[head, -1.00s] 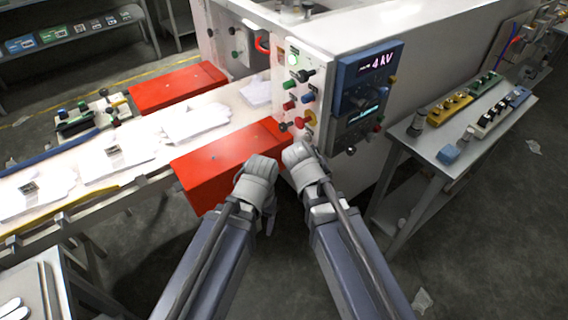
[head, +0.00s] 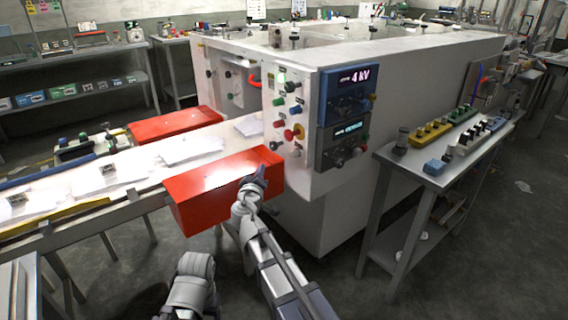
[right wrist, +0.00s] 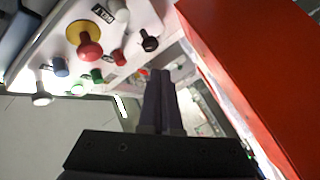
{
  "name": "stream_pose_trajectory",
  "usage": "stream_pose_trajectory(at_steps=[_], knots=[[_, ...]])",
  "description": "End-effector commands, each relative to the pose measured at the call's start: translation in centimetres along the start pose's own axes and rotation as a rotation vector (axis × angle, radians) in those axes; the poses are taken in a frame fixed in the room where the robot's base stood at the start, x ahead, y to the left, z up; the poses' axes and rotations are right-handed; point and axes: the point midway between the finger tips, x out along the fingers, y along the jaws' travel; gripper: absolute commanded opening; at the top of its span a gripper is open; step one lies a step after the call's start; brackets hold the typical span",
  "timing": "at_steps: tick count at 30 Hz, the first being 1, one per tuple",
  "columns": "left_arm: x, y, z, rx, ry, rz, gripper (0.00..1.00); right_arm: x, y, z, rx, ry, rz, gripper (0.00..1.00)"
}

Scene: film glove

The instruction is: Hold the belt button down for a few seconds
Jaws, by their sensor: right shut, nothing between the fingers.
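The control panel (head: 268,112) on the end of the white machine carries several coloured buttons and knobs. It holds a red mushroom button on a yellow base (head: 293,133), a blue button (head: 295,111), a lit green one (head: 282,77) and small red and black ones. My right gripper (head: 262,171) is shut and empty, below the panel and in front of the red guard. In the right wrist view its dark fingers (right wrist: 160,76) point past the buttons, apart from them. My left gripper (head: 194,264) is low, its fingers hidden.
A red guard box (head: 225,178) covers the conveyor's near side, close to my right gripper. A second red guard (head: 176,124) stands behind the white belt (head: 190,150). Blue display units (head: 347,95) are right of the buttons. A side table (head: 425,165) stands at right.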

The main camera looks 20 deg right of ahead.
Motion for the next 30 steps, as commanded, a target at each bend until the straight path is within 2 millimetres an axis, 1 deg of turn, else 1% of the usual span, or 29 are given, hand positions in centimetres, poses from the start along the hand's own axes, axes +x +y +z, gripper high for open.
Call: stream_pose_trajectory(at_steps=[7, 11, 24, 30], knots=[[-0.1, 0.0, 0.0, 0.0, 0.0, 0.0, 0.72, 0.0, 0.1, 0.0, 0.001, -0.002, 0.0, 0.0], [-0.1, 0.0, 0.0, 0.0, 0.0, 0.0, 0.72, 0.5, 0.4, 0.4, 0.001, -0.004, 0.001, 0.0], [0.0, 0.0, 0.0, 0.0, 0.0, 0.0, 0.72, 4.3, 3.2, 3.2, 0.001, -0.003, 0.003, 0.0], [-0.1, 0.0, 0.0, 0.0, 0.0, 0.0, 0.72, 5.6, 4.1, 4.1, 0.002, -0.004, 0.001, 0.0]])
